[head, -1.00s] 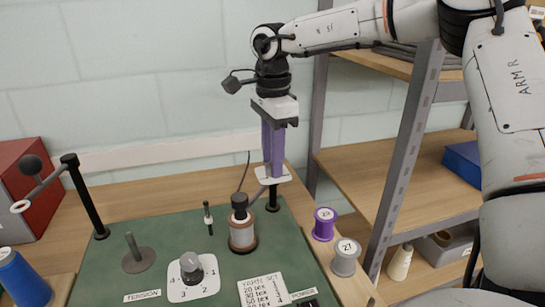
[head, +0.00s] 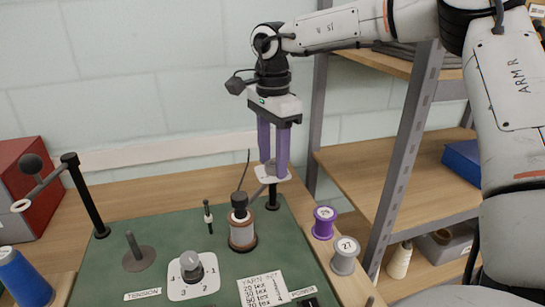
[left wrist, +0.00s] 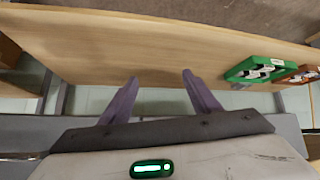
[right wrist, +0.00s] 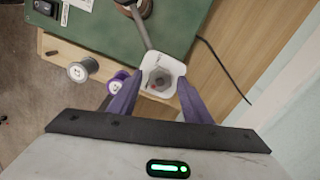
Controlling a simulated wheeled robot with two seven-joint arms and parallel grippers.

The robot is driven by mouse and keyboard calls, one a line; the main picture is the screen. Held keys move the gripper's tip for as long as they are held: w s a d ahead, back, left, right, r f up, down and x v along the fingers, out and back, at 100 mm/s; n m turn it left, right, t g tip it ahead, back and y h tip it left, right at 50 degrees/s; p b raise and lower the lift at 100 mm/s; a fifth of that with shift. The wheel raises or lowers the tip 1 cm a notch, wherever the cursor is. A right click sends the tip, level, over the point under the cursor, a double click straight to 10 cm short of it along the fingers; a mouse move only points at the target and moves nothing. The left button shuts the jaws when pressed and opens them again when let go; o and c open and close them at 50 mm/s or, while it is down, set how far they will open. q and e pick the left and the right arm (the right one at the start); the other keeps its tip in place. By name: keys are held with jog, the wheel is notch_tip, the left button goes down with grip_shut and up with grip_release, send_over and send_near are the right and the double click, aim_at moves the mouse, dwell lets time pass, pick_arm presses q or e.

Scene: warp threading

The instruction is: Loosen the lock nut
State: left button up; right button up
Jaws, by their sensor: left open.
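My right gripper (head: 273,172) points down just over this plate, away from the cap. In the right wrist view its purple fingers are apart and empty, with the plate (right wrist: 163,68) beyond them. My left gripper (left wrist: 160,78) shows only in its own wrist view, open and empty.
The green board (head: 100,265) also carries a numbered dial (head: 193,275), a bare peg (head: 132,246) and a black post (head: 85,200). Purple (head: 324,223) and grey (head: 345,255) spools stand to the right. A shelf rack (head: 410,150) is farther right. In the left wrist view lies a green tray (left wrist: 235,74).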

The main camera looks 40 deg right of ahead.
aim_at(273, 163)
notch_tip(273, 163, up, 10)
jog(key=shift+r, duration=0.2)
dwell(0.5)
dwell(0.5)
